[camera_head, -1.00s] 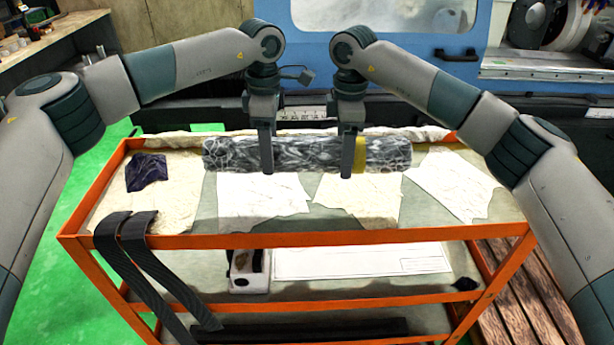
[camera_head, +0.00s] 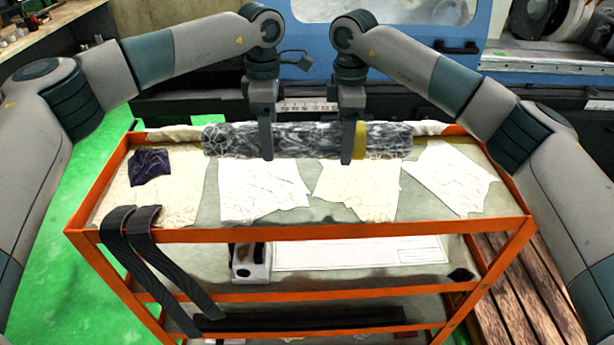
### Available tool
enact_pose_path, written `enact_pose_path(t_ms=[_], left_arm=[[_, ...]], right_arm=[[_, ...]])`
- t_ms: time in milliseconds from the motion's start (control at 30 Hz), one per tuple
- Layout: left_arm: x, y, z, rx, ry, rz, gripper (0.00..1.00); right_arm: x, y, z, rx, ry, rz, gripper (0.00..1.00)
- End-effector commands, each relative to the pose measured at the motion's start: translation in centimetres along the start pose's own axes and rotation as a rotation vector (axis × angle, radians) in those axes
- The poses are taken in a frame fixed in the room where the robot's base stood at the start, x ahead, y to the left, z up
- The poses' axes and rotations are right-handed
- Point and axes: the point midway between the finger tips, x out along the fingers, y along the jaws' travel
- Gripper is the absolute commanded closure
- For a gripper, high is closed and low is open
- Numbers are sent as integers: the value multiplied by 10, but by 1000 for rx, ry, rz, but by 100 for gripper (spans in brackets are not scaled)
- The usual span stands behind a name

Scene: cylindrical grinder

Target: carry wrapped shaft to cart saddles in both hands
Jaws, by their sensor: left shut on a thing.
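The wrapped shaft (camera_head: 310,140) is a long grey-and-white mottled cylinder with a yellow band near its right end. It lies level across the far side of the cart's top shelf (camera_head: 330,212). My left gripper (camera_head: 266,150) points down and is shut on the shaft left of its middle. My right gripper (camera_head: 347,152) points down and is shut on it just left of the yellow band. The rear fingers are hidden behind the shaft. I cannot tell whether the shaft touches the shelf or hangs just above it. No saddles can be clearly made out.
Pale cloths (camera_head: 262,188), a dark cloth (camera_head: 150,168) and black straps (camera_head: 152,262) lie on the orange-framed cart. A white box (camera_head: 250,265) sits on its lower shelf. The blue machine (camera_head: 400,60) stands behind, a wooden pallet (camera_head: 505,285) at right.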

Motion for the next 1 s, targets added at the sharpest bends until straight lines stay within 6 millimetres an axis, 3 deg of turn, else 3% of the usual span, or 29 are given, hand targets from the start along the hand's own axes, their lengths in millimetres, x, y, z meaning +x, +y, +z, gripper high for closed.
enact_pose_path(t_ms=[467,1000], left_arm=[[-2,1,1,-1,-4,5,99],[27,1,1,-1,-4,6,99]], right_arm=[[-2,0,-1,-1,3,4,99],[27,0,-1,-1,3,4,99]])
